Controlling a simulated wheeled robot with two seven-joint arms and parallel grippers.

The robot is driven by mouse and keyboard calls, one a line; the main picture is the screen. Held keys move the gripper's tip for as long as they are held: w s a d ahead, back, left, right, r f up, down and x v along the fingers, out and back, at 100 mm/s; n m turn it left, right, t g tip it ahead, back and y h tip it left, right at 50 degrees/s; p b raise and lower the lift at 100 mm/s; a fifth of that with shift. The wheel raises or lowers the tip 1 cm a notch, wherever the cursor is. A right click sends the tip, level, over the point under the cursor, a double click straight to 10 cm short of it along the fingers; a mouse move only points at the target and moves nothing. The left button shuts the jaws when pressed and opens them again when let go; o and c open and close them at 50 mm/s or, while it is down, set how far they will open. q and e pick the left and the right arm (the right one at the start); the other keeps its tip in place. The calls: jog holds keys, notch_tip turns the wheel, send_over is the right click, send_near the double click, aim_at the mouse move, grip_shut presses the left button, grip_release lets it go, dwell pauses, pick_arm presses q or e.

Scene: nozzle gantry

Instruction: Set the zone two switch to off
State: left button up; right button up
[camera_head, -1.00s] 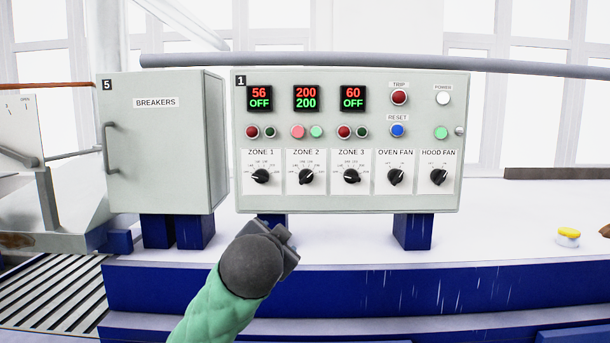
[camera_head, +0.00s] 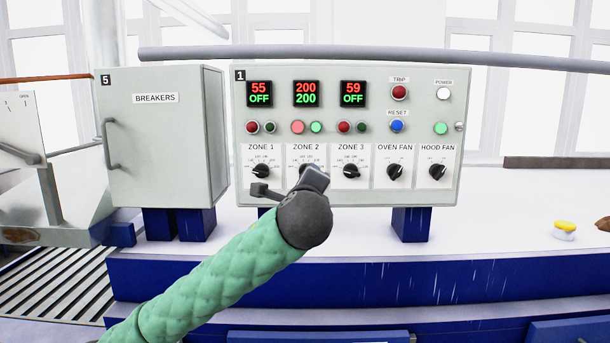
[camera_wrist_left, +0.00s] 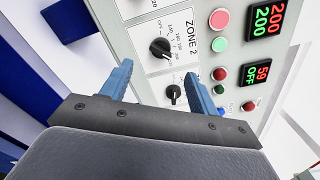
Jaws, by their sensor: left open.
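The zone two switch is a black rotary knob with a white mark; in the left wrist view the knob (camera_wrist_left: 160,48) sits on its white ZONE 2 plate, just beyond my fingertips. In the head view the knob is mostly hidden behind my gripper. I cannot tell the knob's setting clearly. The zone 2 display (camera_head: 306,93) reads 200 over 200. My left gripper (camera_head: 290,185) is open and empty before the lower panel; its blue fingers (camera_wrist_left: 160,68) are spread wide, with the knob showing between them. No contact with it is visible. My right gripper is not in view.
The zone 1 knob (camera_head: 261,171) and zone 3 knob (camera_head: 351,171) flank it closely, with oven fan (camera_head: 395,171) and hood fan (camera_head: 437,171) knobs to the right. The breaker cabinet (camera_head: 160,150) stands left. A blue reset button (camera_head: 397,126) is above.

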pick_arm(q)
jog(key=m, duration=0.3)
jog(key=shift+r, duration=0.1)
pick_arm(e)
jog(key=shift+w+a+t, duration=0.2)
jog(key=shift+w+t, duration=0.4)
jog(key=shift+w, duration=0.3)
pick_arm(q)
jog(key=w+p, duration=0.4)
jog(key=w, duration=0.4)
jog(key=shift+p, duration=0.3)
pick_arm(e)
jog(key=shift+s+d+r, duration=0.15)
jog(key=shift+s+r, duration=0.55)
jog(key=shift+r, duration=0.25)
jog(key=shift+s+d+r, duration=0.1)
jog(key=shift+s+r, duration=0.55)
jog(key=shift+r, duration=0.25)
pick_arm(q)
jog(key=c, duration=1)
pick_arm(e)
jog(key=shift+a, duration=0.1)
